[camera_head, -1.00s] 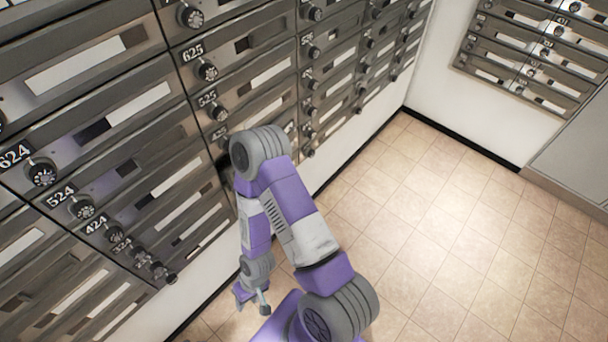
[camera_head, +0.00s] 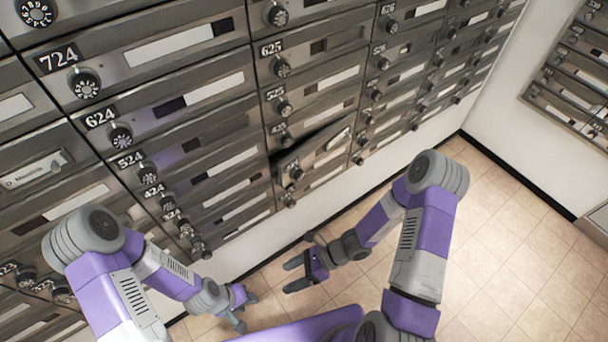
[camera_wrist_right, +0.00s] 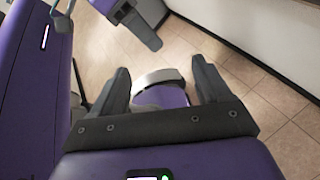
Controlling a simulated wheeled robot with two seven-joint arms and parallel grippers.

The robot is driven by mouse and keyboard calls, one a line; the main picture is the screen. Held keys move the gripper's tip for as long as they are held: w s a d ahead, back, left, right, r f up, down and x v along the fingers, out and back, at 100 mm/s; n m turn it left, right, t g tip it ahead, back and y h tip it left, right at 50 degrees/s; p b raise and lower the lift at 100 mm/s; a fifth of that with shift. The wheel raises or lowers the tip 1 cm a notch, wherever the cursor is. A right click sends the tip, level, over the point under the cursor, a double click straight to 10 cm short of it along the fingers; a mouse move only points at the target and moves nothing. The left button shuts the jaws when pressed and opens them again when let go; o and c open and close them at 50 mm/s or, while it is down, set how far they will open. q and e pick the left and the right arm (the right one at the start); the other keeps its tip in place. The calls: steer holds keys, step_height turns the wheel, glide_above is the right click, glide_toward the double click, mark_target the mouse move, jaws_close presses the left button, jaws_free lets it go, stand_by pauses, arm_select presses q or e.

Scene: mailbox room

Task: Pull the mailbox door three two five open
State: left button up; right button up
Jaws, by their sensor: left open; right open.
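In the head view, the column under 625 and 525 holds a door (camera_head: 326,150) below the 425 row that stands ajar. It tilts out of line, with a dark gap along its top and left edges. Its place in the column fits 325, but its number is not readable. Its round dial knob (camera_head: 296,174) shows at the left. My right gripper (camera_head: 292,275) is open and empty, below and apart from this door. It also shows open in the right wrist view (camera_wrist_right: 163,82). My left gripper (camera_head: 246,312) is open and empty, lower and further left.
The mailbox wall has several dial knobs sticking out, such as those of 624 (camera_head: 121,138) and 524 (camera_head: 148,175). The tiled floor (camera_head: 500,260) is clear to the right. A second mailbox bank (camera_head: 570,75) stands at the upper right by a white wall.

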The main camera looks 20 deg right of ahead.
steer(key=w+d+r+m+t+y, duration=0.25)
steer(key=w+r+m+t, duration=0.25)
steer(key=w+m+t, duration=0.35)
steer(key=m+t+h, duration=0.6)
steer(key=m+t, duration=0.2)
steer(key=m, duration=0.2)
glide_toward(302, 176)
steer(key=x, duration=0.3)
steer(key=shift+g, duration=0.25)
steer(key=x, duration=0.6)
steer(key=shift+w, duration=0.35)
jaws_close()
